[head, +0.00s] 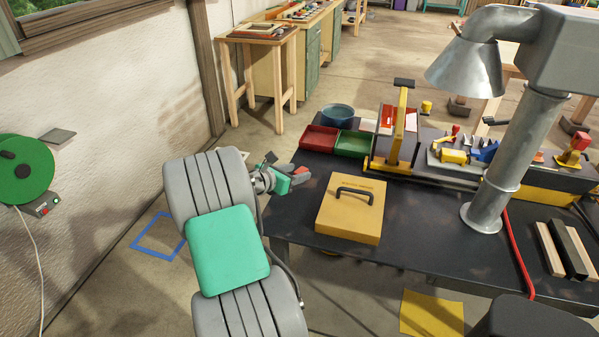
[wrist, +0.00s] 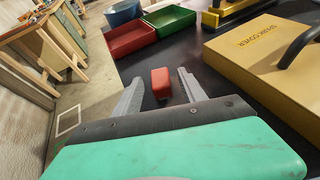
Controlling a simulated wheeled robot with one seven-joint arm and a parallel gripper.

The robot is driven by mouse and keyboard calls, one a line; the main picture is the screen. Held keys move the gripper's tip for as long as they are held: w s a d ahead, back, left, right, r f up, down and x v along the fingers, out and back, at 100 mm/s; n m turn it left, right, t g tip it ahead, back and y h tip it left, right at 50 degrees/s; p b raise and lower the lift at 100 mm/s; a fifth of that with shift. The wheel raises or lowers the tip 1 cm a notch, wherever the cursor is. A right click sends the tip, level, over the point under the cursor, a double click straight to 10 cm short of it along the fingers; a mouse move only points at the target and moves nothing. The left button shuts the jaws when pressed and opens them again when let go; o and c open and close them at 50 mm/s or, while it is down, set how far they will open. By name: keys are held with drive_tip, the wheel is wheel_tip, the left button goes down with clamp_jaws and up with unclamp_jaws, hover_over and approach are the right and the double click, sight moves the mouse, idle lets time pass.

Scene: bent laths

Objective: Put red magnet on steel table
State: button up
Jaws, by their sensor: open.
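The red magnet (wrist: 160,84) is a small red block, seen in the wrist view over the dark top of the steel table (wrist: 205,70), near the table's left end. My gripper (wrist: 159,78) is open, with one grey finger on each side of the block and a gap on both sides. I cannot tell whether the block rests on the table. In the head view, my gripper (head: 298,174) is low at the left end of the table (head: 400,225), where the magnet is hard to make out among the fingers.
A yellow cover box with a black handle (head: 350,208) lies right of my gripper. Red (head: 319,139) and green (head: 354,143) trays and a blue bowl (head: 338,115) stand behind. A grey metal duct (head: 505,160) rises from the table. Bare tabletop lies in front of the duct.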

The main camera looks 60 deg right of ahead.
drive_tip(key=v, duration=1)
drive_tip(key=shift+w+a+f, duration=0.1)
drive_tip(key=shift+w+a, duration=0.05)
drive_tip(key=shift+a, duration=0.05)
drive_tip(key=w+a+f+m+t+y, duration=0.1)
drive_tip(key=w+a+m+t+y, duration=0.25)
drive_tip(key=a, duration=0.65)
drive_tip(key=w+a+f+m+t+y, duration=0.1)
drive_tip(key=w+a+m+t+y, duration=0.15)
drive_tip(key=w+a+m, duration=0.45)
drive_tip(key=s+a+m+y, duration=0.2)
drive_tip(key=s+a+y, duration=0.1)
drive_tip(key=a, duration=1.1)
drive_tip(key=s+a+m+y, duration=0.2)
drive_tip(key=s+a+y, duration=0.2)
drive_tip(key=a, duration=1)
drive_tip(key=shift+s+a, duration=0.2)
drive_tip(key=shift+s, duration=0.7)
